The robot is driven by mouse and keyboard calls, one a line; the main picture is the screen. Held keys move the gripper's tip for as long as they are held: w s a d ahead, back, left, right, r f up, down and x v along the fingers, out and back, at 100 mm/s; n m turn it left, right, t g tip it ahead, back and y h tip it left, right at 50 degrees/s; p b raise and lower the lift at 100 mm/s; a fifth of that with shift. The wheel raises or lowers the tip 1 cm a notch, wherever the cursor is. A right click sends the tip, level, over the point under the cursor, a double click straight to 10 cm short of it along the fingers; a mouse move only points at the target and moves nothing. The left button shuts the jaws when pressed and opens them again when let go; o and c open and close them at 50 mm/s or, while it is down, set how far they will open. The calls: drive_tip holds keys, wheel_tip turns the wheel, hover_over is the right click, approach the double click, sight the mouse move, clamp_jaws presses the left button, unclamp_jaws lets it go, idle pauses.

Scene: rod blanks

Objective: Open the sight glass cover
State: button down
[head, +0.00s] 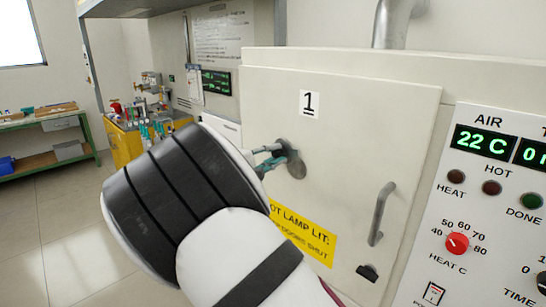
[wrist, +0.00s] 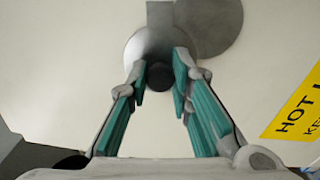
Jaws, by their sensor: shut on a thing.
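The sight glass cover (head: 293,160) is a grey round plate on the front of a pale cabinet door marked 1. It also shows in the wrist view as a grey disc (wrist: 134,50) with a small dark round knob (wrist: 159,76). A second, larger grey disc (wrist: 215,25) overlaps it at the upper right; I cannot tell whether that is the glass. My gripper (head: 276,154) has its teal-padded fingers at the cover. In the wrist view my gripper (wrist: 160,80) is shut on the knob, with a fingertip on each side. My arm hides part of the door in the head view.
A bar handle (head: 382,214) and a black latch (head: 368,273) are on the door's right side. A yellow warning label (head: 305,235) is below the cover. A control panel (head: 490,210) stands at right. A yellow cabinet (head: 125,145) and green bench (head: 45,125) stand at left.

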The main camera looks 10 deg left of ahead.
drive_tip(key=c, duration=1.4)
unclamp_jaws()
drive_tip(key=shift+c, duration=0.2)
drive_tip(key=v, duration=1.2)
